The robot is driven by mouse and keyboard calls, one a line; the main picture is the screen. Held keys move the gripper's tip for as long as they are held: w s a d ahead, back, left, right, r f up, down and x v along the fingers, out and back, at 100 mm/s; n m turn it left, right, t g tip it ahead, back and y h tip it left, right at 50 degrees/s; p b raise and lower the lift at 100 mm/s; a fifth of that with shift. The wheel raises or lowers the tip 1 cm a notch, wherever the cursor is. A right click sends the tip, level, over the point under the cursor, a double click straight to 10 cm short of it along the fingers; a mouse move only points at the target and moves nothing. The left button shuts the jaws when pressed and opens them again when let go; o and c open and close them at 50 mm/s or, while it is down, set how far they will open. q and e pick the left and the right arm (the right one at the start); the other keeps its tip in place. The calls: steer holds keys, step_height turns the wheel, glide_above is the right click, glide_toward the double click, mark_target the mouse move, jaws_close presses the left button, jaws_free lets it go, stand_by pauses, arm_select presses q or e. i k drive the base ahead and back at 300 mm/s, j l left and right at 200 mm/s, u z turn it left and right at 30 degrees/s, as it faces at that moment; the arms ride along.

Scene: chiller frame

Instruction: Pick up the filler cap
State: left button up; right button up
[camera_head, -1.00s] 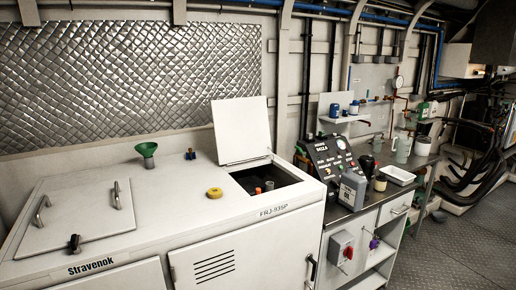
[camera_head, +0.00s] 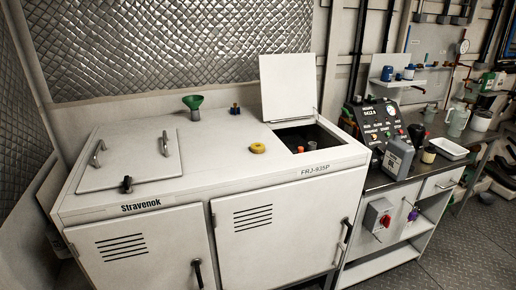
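A yellow round cap (camera_head: 258,148), which looks like the filler cap, lies on the white top of the chiller cabinet (camera_head: 215,165). It sits just left of an open square hatch (camera_head: 318,132), whose white lid (camera_head: 287,85) stands upright at the back. Inside the hatch, a small orange-red part (camera_head: 300,149) and a paler orange part (camera_head: 312,146) show; the rest is dark. Neither of my grippers shows in the head view.
A green funnel (camera_head: 193,103) and a small dark blue fitting (camera_head: 234,109) stand at the back of the cabinet top. A closed handled panel (camera_head: 130,160) is on the left. At right, a workbench holds a control panel (camera_head: 380,128), a grey jug (camera_head: 397,158) and a white tray (camera_head: 448,148).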

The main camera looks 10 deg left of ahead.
mark_target(256, 147)
steer(key=i+l+u, duration=0.4)
steer(key=l, duration=0.3)
steer(key=i+l+u, duration=0.15)
steer(key=i+l, duration=0.15)
steer(key=i+l+u, duration=0.2)
steer(key=l, duration=0.3)
